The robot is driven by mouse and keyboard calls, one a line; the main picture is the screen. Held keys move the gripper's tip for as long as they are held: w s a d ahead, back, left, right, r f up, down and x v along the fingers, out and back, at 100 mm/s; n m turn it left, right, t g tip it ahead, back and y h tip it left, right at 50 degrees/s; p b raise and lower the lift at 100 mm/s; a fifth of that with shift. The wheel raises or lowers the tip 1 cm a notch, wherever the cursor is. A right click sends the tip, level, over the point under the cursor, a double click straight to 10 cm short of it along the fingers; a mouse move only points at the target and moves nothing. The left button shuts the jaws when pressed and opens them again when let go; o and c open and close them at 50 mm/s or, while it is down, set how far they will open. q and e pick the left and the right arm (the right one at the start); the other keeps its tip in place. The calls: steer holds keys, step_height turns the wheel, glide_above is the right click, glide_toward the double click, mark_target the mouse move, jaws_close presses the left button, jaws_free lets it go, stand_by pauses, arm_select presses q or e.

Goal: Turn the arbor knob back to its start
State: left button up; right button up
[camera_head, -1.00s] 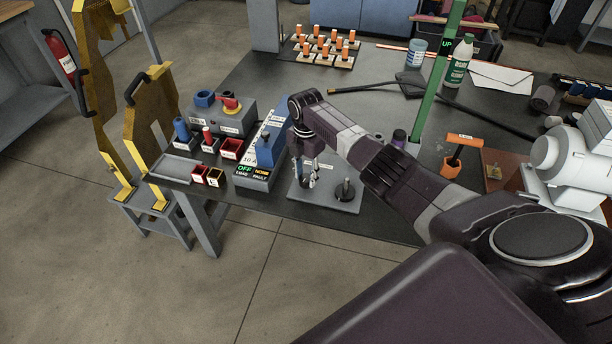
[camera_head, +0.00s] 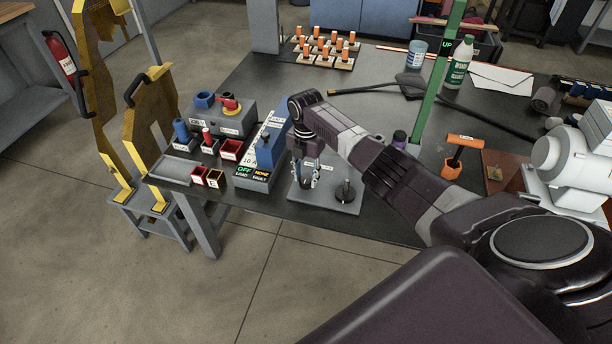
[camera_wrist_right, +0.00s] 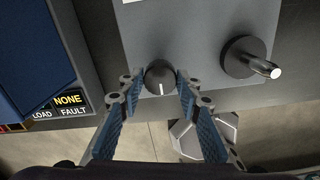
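The arbor knob (camera_wrist_right: 160,75) is a small round black knob with a white pointer line, seen in the right wrist view. Its line points toward the bottom of that picture. My right gripper (camera_wrist_right: 160,82) has one fingertip against each side of it and appears shut on it. In the head view my right gripper (camera_head: 303,180) points down at the grey plate (camera_head: 325,206), and its fingers hide the knob. A black round base with a handle (camera_wrist_right: 245,57) stands to the right of the knob on the same plate. My left gripper is not in view.
A sloped blue-and-grey control box (camera_head: 262,160) with OFF, NONE, LOAD and FAULT labels stands close left of the gripper. Red bins (camera_head: 230,149) lie further left.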

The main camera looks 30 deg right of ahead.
mark_target(306, 179)
steer(key=o, duration=0.4)
step_height(306, 179, up, 12)
stand_by(0.5)
stand_by(0.3)
